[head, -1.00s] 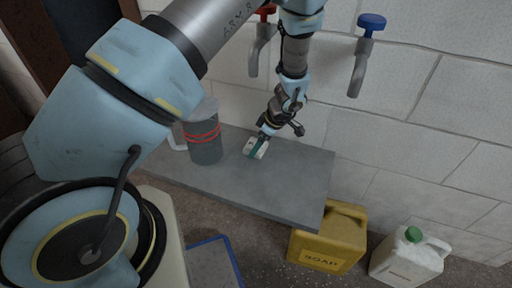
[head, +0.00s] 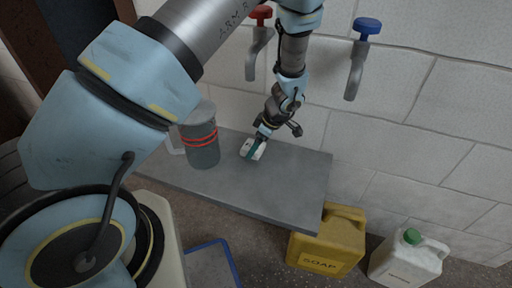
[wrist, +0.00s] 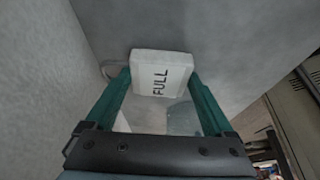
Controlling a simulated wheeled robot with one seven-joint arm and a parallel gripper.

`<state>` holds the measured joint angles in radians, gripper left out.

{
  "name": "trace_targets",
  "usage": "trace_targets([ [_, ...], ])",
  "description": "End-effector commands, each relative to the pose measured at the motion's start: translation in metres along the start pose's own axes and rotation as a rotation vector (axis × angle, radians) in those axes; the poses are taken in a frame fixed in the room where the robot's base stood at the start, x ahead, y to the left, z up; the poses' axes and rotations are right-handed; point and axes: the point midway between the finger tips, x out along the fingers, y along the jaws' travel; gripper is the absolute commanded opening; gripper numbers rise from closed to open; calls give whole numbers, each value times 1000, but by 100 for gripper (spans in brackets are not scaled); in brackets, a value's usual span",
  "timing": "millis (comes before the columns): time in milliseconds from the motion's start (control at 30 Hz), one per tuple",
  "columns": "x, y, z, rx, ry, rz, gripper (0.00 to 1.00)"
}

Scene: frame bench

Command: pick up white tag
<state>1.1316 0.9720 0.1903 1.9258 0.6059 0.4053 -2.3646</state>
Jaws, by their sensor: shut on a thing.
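The white tag (wrist: 160,73) is a small pale block with "FULL" in dark letters, seen in the wrist view. It sits between the tips of my gripper's two green fingers (wrist: 160,78), which press on its left and right sides. In the head view, my gripper (head: 253,150) reaches down over the grey shelf, shut on the tag (head: 246,147). A finger covers part of the tag there. I cannot tell whether the tag's underside touches the shelf.
The grey shelf (head: 270,185) is clear to the right of my gripper. A grey jug with red bands (head: 203,150) stands close on the left. Red (head: 261,12) and blue (head: 368,25) taps project from the wall above. Yellow soap (head: 328,243) and white (head: 408,260) canisters stand below.

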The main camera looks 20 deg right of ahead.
Motion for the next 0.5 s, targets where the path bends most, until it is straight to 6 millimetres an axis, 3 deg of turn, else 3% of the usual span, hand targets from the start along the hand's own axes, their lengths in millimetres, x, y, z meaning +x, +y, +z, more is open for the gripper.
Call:
trace_targets([
  [300,-53,1,-22,-3,-1,3,23],
  [500,-53,-42,-19,4,1,-2,23],
])
